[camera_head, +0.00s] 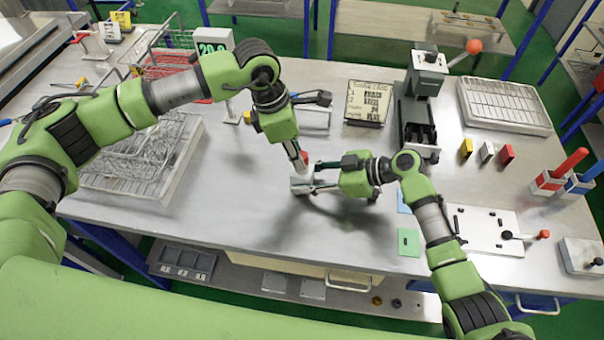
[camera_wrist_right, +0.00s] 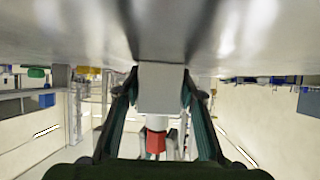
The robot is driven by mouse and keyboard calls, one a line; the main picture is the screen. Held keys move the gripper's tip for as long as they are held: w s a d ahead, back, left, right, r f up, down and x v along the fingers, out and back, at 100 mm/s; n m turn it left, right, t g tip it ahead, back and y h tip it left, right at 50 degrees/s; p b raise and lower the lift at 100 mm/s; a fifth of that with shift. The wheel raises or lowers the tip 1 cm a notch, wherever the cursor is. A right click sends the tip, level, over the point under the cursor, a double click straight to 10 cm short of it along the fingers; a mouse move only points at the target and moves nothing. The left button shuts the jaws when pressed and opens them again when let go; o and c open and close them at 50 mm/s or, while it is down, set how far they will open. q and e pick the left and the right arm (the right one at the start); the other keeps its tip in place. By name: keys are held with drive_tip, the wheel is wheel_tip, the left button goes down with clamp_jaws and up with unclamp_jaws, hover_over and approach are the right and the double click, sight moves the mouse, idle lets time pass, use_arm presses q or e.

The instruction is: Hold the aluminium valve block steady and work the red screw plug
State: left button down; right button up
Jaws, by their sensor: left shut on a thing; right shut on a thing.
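The aluminium valve block (camera_head: 300,187) is a small pale block in the middle of the table. My right gripper (camera_head: 303,184) is shut on it from the right. In the right wrist view the block (camera_wrist_right: 160,88) sits between the two fingers, close to the tabletop. The red screw plug (camera_head: 305,157) is above the block, and my left gripper (camera_head: 301,161) is shut on it from above. In the right wrist view the red plug head (camera_wrist_right: 155,142) shows with a pale cylindrical part between it and the block. Whether the thread is engaged is hidden.
A wire basket (camera_head: 130,165) stands on the left. A sign card (camera_head: 368,102), a lever press (camera_head: 425,75) and a wire rack tray (camera_head: 505,105) stand at the back right. A green plate (camera_head: 409,242) lies right of the block. The front middle of the table (camera_head: 250,225) is clear.

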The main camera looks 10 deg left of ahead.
use_arm(q)
drive_tip(key=shift+n, duration=0.4)
use_arm(e)
drive_tip(key=shift+f, duration=0.1)
use_arm(q)
drive_tip(key=shift+s+n, duration=0.1)
drive_tip(key=shift+n, duration=0.2)
drive_tip(key=shift+r, duration=0.3)
drive_tip(key=shift+d+v, duration=0.25)
drive_tip(key=shift+v, duration=0.85)
drive_tip(key=shift+r, duration=0.2)
drive_tip(key=shift+w+d+v, duration=0.1)
drive_tip(key=shift+d+v, duration=0.1)
drive_tip(key=shift+v, duration=0.6)
drive_tip(key=shift+w+d+v, duration=0.1)
drive_tip(key=shift+d+v, duration=0.05)
drive_tip(key=shift+v, duration=0.6)
drive_tip(key=shift+d+v, duration=0.2)
drive_tip(key=shift+v, duration=0.6)
drive_tip(key=shift+w+r, duration=0.1)
drive_tip(key=shift+r, duration=0.05)
